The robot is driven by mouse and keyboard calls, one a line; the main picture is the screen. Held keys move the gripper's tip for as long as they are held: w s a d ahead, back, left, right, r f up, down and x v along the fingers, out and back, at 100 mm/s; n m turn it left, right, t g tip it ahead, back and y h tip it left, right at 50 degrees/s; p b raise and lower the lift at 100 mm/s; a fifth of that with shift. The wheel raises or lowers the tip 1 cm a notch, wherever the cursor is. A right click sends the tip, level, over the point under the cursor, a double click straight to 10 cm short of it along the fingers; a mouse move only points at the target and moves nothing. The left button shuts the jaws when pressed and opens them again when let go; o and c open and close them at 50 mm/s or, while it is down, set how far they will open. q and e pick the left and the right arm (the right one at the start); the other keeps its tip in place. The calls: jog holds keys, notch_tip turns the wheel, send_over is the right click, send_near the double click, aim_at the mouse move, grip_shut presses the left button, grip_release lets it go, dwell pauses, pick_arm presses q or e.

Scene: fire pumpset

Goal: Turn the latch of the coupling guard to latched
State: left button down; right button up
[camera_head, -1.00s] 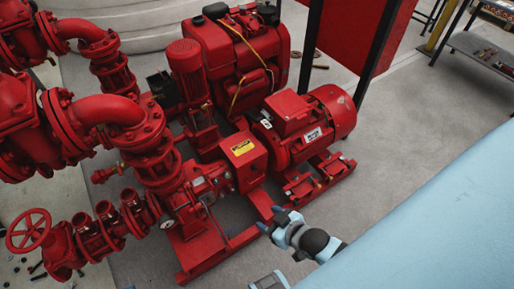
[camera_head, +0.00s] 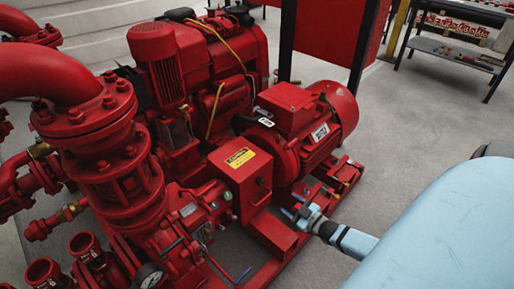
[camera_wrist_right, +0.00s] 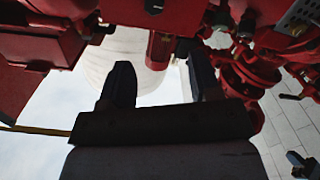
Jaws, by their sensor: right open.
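The coupling guard (camera_head: 239,176) is a red box with a yellow caution label, between the pump and the red motor in the head view. A small dark fitting (camera_head: 260,182) shows on its right-hand face; it may be the latch, but its position is too small to read. My right gripper (camera_head: 294,208) is open and empty, to the right of the guard and apart from it, low beside the motor base. In the right wrist view its two dark fingers (camera_wrist_right: 161,83) stand apart with nothing held between them. My left gripper is not in view.
The red motor (camera_head: 310,125) stands close behind my right gripper. Red pipework (camera_head: 105,130) and a pressure gauge (camera_head: 149,275) are on the left. The red base frame (camera_head: 270,232) runs below the guard. Floor on the right is clear up to a shelf table (camera_head: 455,55).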

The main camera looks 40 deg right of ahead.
jog(key=b, duration=0.3)
send_near(262, 183)
jog(key=w, duration=0.4)
jog(key=shift+w+a+f, duration=0.1)
jog(key=shift+w+a, duration=0.05)
jog(key=w+b, duration=0.1)
jog(key=w, duration=0.3)
jog(key=shift+a+b, duration=0.2)
jog(key=shift+b, duration=0.2)
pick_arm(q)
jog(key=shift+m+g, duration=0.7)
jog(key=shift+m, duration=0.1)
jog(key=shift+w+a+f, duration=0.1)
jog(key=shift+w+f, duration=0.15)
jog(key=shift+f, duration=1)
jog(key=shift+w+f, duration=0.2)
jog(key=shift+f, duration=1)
pick_arm(e)
jog(key=shift+w, duration=0.75)
jog(key=shift+c, duration=0.4)
jog(key=c, duration=0.8)
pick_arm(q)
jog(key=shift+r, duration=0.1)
pick_arm(e)
jog(key=shift+c, duration=0.2)
